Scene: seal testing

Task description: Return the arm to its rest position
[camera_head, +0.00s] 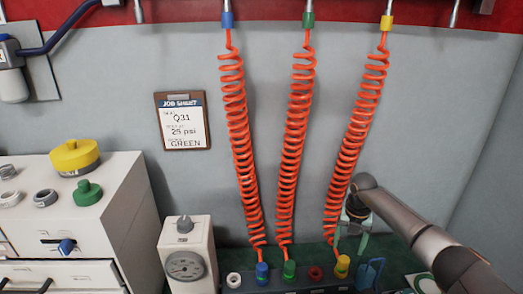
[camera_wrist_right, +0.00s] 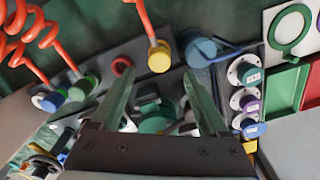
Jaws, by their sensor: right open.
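My right arm comes in from the right in the head view. Its gripper (camera_head: 352,238) hangs fingers down beside the lower end of the right orange coiled hose (camera_head: 350,140), close to the yellow fitting (camera_head: 342,266). In the right wrist view the two green fingers of this gripper (camera_wrist_right: 158,80) are spread apart. A dark green round part (camera_wrist_right: 153,122) shows in the gap between them, and nothing appears gripped. The yellow fitting also shows just beyond the fingertips in the right wrist view (camera_wrist_right: 159,59). My left gripper is in neither view.
Blue (camera_head: 262,271) and green (camera_head: 289,269) fittings join the other two hoses on the dark manifold. A blue container (camera_head: 371,272) stands right of the yellow fitting. A gauge box (camera_head: 186,265) and white drawer cabinet (camera_head: 120,220) stand left. A job sheet (camera_head: 182,121) hangs on the wall.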

